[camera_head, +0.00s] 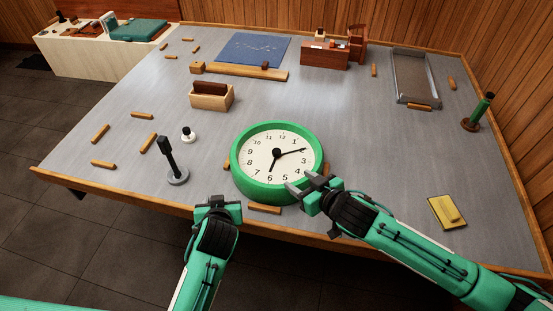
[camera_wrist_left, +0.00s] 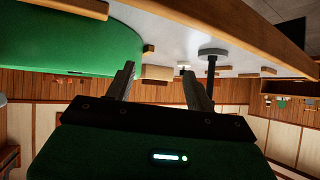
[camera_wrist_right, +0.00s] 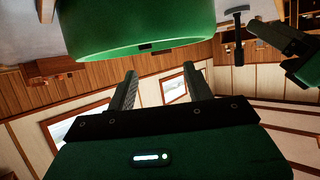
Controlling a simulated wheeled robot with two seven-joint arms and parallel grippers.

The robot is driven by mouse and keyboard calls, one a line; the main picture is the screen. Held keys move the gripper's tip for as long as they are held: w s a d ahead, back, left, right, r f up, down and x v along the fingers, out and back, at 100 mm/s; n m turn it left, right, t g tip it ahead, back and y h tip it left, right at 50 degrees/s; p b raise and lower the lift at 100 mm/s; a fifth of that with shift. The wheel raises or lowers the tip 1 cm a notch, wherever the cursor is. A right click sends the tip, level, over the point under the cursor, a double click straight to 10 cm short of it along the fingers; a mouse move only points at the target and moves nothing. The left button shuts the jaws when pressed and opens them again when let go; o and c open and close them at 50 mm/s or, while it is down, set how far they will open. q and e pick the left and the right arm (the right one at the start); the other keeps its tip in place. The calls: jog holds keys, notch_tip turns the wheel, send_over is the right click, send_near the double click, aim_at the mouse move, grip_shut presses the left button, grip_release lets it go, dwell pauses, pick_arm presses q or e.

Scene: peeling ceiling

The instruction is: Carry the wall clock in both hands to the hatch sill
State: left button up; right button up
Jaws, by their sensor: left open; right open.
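The wall clock (camera_head: 262,150) lies face up near the front edge of the table, with a thick green rim and white dial. My right gripper (camera_head: 306,187) is open, its fingers overlapping the clock's front right rim in the head view. In the right wrist view the green rim (camera_wrist_right: 140,28) is just beyond the open fingers (camera_wrist_right: 160,75), not between them. My left gripper (camera_head: 217,203) is open and empty at the table's front edge, left of the clock. In the left wrist view the rim (camera_wrist_left: 70,40) is left of the fingers (camera_wrist_left: 158,80). I cannot make out the hatch sill.
A black-handled stand (camera_head: 172,160) and a small white-based knob (camera_head: 188,134) stand left of the clock. A wooden box (camera_head: 211,101) is behind it. A yellow block (camera_head: 447,212) lies right.

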aim_at(277, 151)
pick_arm(q)
jog(key=w+d+r+t, duration=0.2)
jog(key=w+d+r, duration=0.2)
jog(key=w, duration=0.1)
jog(key=shift+w+r+n+t, duration=0.3)
jog(key=shift+w+r+t, duration=0.05)
jog(key=shift+r+t, duration=0.05)
pick_arm(e)
jog(key=shift+n+g+y, duration=0.4)
jog(key=shift+n+y, duration=0.3)
jog(key=shift+y, duration=0.1)
jog(key=w+d, duration=0.1)
jog(key=w, duration=0.1)
jog(key=w+d, duration=0.2)
jog(key=shift+w+d+r, duration=0.2)
jog(key=shift+d, duration=0.1)
pick_arm(q)
jog(key=x, duration=1.4)
jog(key=shift+s+a+f, duration=0.1)
jog(key=shift+s+a, duration=0.05)
jog(key=shift+a, duration=0.05)
pick_arm(e)
jog(key=x, duration=1.4)
jog(key=shift+s, duration=0.1)
pick_arm(q)
grip_shut()
pick_arm(e)
grip_shut()
jog(key=shift+r, duration=0.15)
